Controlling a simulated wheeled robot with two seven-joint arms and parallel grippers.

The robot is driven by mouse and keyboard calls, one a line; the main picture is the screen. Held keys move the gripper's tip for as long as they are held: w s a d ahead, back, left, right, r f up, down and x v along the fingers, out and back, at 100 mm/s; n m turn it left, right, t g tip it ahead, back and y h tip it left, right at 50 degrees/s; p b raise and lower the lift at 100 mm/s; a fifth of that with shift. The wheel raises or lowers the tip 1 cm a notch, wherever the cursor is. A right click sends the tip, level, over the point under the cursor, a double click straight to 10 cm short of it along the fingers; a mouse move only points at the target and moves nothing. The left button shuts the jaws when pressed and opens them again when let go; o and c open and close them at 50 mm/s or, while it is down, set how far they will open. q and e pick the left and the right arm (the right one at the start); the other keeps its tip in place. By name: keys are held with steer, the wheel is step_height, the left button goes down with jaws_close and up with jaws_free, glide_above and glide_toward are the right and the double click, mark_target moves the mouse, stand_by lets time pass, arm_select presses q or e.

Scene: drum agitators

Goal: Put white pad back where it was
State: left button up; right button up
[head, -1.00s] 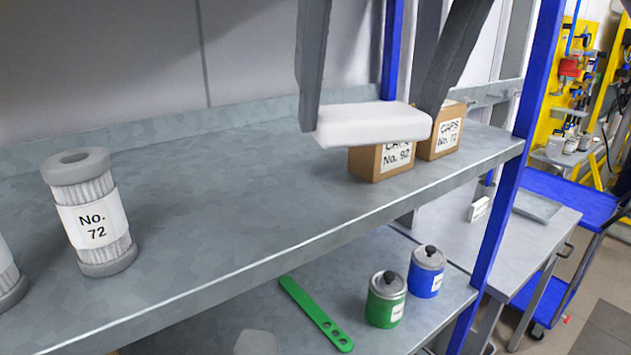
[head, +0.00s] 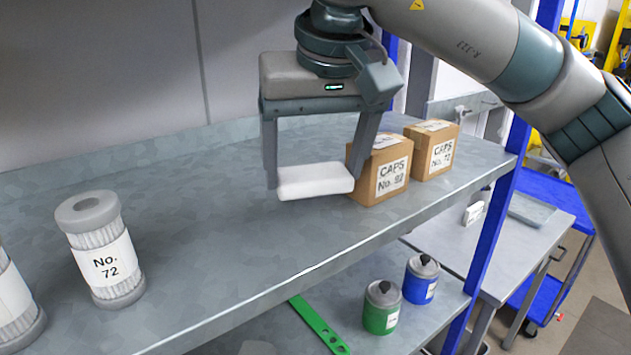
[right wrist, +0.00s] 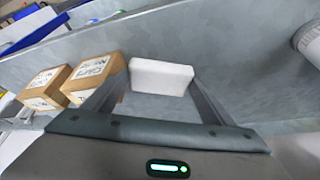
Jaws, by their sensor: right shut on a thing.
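The white pad (head: 314,181) is a small white block held between the fingertips of my right gripper (head: 315,183). The right gripper is shut on its two ends and points down over the upper grey shelf (head: 215,235). The pad is just left of the cardboard box marked CAPS No. 92 (head: 380,172). I cannot tell whether it touches the shelf. In the right wrist view the pad (right wrist: 160,77) shows between the fingers. My left gripper is not in view.
A second box, No. 72 (head: 432,150), stands behind the first. A filter marked No. 72 (head: 101,250) stands at the left. The shelf between is clear. Below are a green jar (head: 382,308), a blue jar (head: 421,279) and a green strip (head: 318,326).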

mark_target(317, 180)
steer(key=shift+f+p, duration=0.55)
step_height(317, 180, down, 3)
steer(key=shift+r+p, duration=0.2)
steer(key=shift+p, duration=0.5)
steer(key=shift+f, duration=0.15)
steer(key=o, duration=0.7)
steer(key=shift+f, duration=0.1)
steer(key=shift+c, duration=0.2)
steer(key=shift+r, duration=0.2)
